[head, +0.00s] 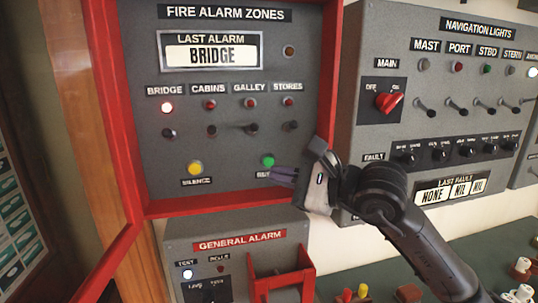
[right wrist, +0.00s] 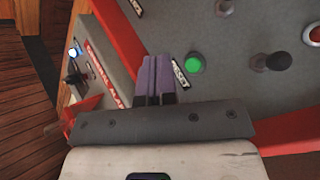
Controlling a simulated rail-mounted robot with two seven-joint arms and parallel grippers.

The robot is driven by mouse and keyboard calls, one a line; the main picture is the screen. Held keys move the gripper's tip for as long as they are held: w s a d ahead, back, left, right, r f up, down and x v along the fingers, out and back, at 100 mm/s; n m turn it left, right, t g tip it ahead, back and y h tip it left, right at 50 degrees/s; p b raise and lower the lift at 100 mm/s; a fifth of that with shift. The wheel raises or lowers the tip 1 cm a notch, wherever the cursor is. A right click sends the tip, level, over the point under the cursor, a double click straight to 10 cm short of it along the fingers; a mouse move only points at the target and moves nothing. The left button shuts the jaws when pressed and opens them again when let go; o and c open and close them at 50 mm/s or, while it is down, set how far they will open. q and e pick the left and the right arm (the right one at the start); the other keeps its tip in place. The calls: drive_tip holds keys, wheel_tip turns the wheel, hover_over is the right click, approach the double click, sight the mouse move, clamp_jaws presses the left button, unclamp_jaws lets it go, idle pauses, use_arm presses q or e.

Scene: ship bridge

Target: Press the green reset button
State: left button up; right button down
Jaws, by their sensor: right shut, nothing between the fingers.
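The green reset button (head: 267,161) sits at the lower right of the grey fire alarm panel (head: 220,130). Its label is partly covered by my gripper in the head view. In the right wrist view the green button (right wrist: 194,62) stands just right of the fingertips, beside the RESET label (right wrist: 180,72). My right gripper (head: 283,176) is shut and empty, its purple fingers just below and right of the button. The fingers (right wrist: 155,75) are together in the right wrist view and look apart from the button. My left gripper is not in view.
A red frame (head: 329,75) borders the fire alarm panel. A yellow silence button (head: 194,168) is left of the green one. The general alarm box (head: 190,247) is below. The navigation lights panel (head: 440,40) is at right.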

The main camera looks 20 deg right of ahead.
sight(269, 162)
drive_tip(key=w+p, duration=0.1)
drive_tip(key=w, duration=0.3)
drive_tip(key=shift+d, duration=0.15)
idle(0.4)
idle(0.7)
idle(0.8)
drive_tip(key=shift+w, duration=0.5)
